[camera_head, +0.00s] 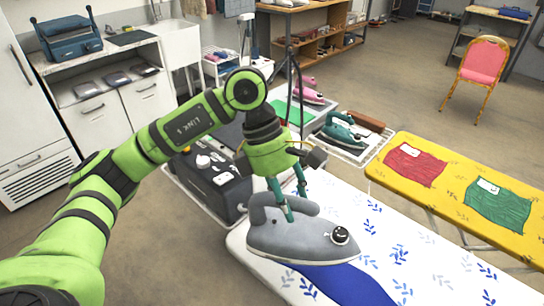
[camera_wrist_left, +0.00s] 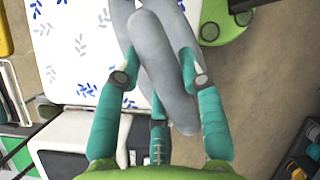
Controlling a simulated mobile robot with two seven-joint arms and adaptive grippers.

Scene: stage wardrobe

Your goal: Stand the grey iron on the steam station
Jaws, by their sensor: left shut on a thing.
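The grey iron (camera_head: 300,240) is at the near end of the white ironing board with blue leaf print (camera_head: 375,215), above a blue cloth (camera_head: 345,284). My left gripper (camera_head: 290,212) is shut on the iron's handle from above. In the left wrist view the fingers (camera_wrist_left: 160,85) sit on both sides of the grey handle (camera_wrist_left: 165,70). I cannot tell whether the iron's sole touches the board. My right gripper is not in view.
A yellow ironing board (camera_head: 450,170) with red (camera_head: 415,165) and green (camera_head: 498,205) cloths stands at the right.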

